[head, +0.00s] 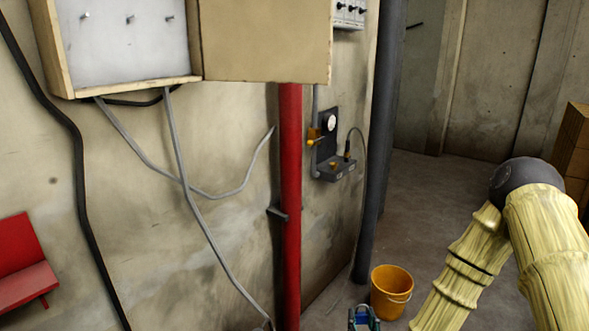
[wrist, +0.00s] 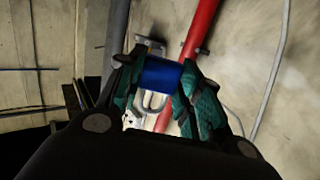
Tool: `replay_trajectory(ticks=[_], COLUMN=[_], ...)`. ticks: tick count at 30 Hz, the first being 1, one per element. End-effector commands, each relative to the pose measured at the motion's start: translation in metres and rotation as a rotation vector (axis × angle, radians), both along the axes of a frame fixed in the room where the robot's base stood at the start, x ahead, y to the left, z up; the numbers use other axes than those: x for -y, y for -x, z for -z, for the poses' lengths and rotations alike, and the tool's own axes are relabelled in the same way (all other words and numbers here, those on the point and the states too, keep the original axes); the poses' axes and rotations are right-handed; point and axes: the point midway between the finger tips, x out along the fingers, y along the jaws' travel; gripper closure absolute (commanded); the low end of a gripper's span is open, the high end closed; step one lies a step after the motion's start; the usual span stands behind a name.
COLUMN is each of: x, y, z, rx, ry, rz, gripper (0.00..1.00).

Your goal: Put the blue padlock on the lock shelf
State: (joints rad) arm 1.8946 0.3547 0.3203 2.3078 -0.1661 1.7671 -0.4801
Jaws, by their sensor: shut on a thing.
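The blue padlock (wrist: 160,73) is held between the green fingers of my gripper (wrist: 159,66) in the wrist view. Its grey shackle (wrist: 153,102) shows below the blue body in that picture. In the head view only the top of my gripper (head: 364,319) shows at the bottom edge, with a bit of blue in it. A red shelf (head: 28,278) with an upright back and a ledge is on the wall at the far left, cut by the picture edge. It looks like the lock shelf, and its visible ledge is bare. My gripper is well to its right.
A red pipe (head: 290,200) runs down the wall between the shelf and my gripper. Grey cables (head: 190,205) and a black cable (head: 78,180) hang on the wall. An open cabinet (head: 125,40) with pegs is above. An orange bucket (head: 391,291) stands on the floor.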

Motion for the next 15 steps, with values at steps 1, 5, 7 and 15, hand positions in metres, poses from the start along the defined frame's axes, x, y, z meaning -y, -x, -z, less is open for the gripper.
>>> replay_trajectory(ticks=[1, 5, 7, 15], x=[0.0, 0.0, -0.001, 0.0], y=[0.004, 0.017, 0.025, 0.051], z=[0.007, 0.026, 0.036, 0.064], rx=[-0.003, -0.004, -0.004, -0.002], ry=[0.0, 0.0, 0.0, -0.001], rz=[0.0, -0.001, -0.002, 0.0], gripper=[0.84, 0.84, 0.84, 0.84])
